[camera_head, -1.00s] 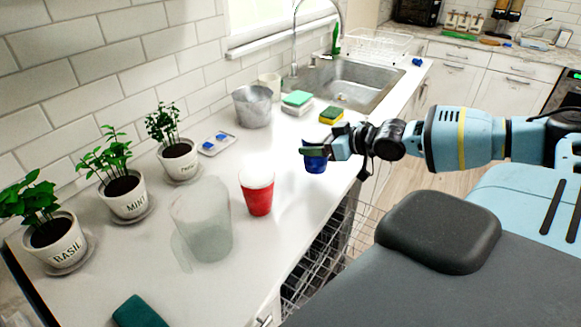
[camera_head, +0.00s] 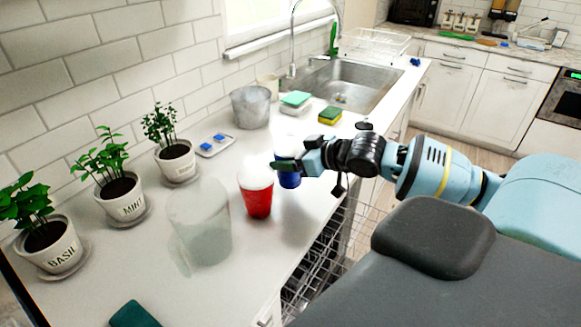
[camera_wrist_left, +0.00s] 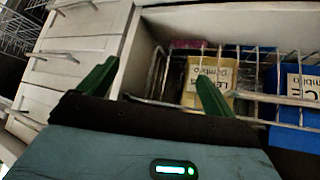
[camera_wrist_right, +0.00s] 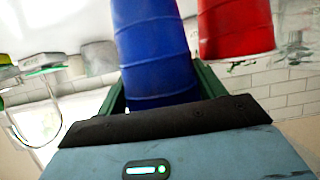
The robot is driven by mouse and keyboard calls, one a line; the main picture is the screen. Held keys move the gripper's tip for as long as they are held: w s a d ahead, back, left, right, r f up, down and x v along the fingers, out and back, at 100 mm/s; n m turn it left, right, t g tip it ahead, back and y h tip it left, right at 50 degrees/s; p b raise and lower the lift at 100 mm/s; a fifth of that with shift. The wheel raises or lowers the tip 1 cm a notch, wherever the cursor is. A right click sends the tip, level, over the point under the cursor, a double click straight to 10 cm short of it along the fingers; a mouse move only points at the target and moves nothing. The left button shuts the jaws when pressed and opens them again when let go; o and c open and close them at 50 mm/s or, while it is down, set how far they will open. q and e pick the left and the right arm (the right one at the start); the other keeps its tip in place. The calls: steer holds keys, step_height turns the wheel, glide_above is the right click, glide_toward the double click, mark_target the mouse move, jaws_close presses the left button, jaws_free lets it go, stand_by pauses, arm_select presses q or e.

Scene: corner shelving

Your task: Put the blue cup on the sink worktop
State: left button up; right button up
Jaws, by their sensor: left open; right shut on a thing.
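The blue cup (camera_head: 290,180) is held by my right gripper (camera_head: 287,165) over the sink worktop (camera_head: 225,285), just right of the red cup in the head view. In the right wrist view the blue cup (camera_wrist_right: 155,50) sits between the fingers of my shut right gripper (camera_wrist_right: 160,95). Whether its base touches the worktop is hard to tell. My left gripper (camera_wrist_left: 155,85) shows only in the left wrist view. It is open and empty, in front of a wire basket holding boxes.
A red cup (camera_head: 257,198) and a translucent cup (camera_head: 200,225) stand left of the blue cup. Potted herbs line the wall. Sponges (camera_head: 330,115) and the sink (camera_head: 345,85) lie behind. An open dishwasher rack (camera_head: 322,255) is below the worktop's front edge.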

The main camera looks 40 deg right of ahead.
steer(key=shift+f, duration=1.75)
steer(key=shift+f, duration=0.1)
steer(key=o, duration=0.8)
steer(key=shift+f, duration=0.1)
steer(key=shift+c, duration=0.2)
steer(key=shift+r, duration=0.25)
